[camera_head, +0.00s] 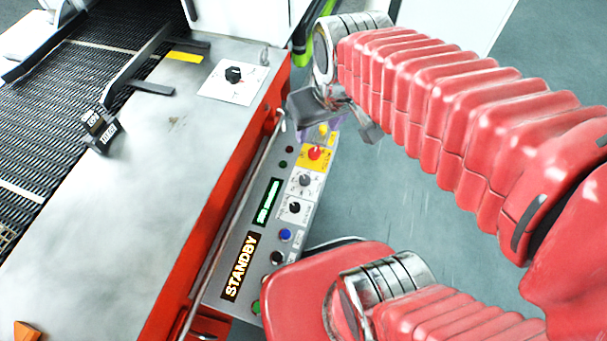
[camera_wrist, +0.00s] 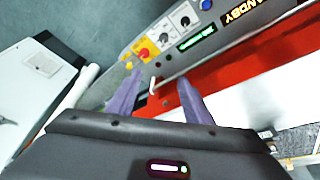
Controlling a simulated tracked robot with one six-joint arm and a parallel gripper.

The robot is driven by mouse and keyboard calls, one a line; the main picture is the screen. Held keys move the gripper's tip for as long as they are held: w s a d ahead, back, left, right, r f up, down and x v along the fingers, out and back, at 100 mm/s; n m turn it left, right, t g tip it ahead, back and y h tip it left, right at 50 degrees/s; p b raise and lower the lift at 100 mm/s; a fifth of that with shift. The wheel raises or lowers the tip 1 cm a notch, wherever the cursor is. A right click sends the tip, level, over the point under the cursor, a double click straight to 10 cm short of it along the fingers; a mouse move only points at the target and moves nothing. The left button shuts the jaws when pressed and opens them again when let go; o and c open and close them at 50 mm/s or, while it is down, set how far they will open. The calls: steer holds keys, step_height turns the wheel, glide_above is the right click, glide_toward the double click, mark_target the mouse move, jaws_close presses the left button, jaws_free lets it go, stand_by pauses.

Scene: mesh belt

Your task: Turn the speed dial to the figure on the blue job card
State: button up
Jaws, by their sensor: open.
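Black dials show in the head view: one on a white plate (camera_head: 232,74) on the belt's grey top, and two on the side control panel, an upper dial (camera_head: 305,180) and a lower dial (camera_head: 295,207). Their lettering is too small to read, so I cannot tell which is the speed dial. The panel dials also show in the wrist view, with one at its top (camera_wrist: 184,21). I cannot make out a blue job card. My gripper (camera_wrist: 159,77) is open and empty, its purple fingers spread near the panel's far end, apart from the dials.
The control panel (camera_head: 225,262) carries a lit STANDBY display (camera_head: 240,267), a green display (camera_head: 267,202), a blue button (camera_head: 285,235) and a red stop button (camera_head: 314,153). A rail (camera_head: 240,195) runs along the red side. The mesh belt (camera_head: 40,120) lies left.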

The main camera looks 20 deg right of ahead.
steer(key=w+f+n+g, duration=0.2)
steer(key=w+f, duration=0.3)
steer(key=f, duration=0.4)
steer(key=g, duration=0.2)
glide_above(305, 179)
step_height(305, 179, down, 7)
steer(key=shift+r+n, duration=0.15)
steer(key=shift+n, duration=0.25)
steer(key=shift+f, duration=6.9)
steer(key=shift+c, duration=0.3)
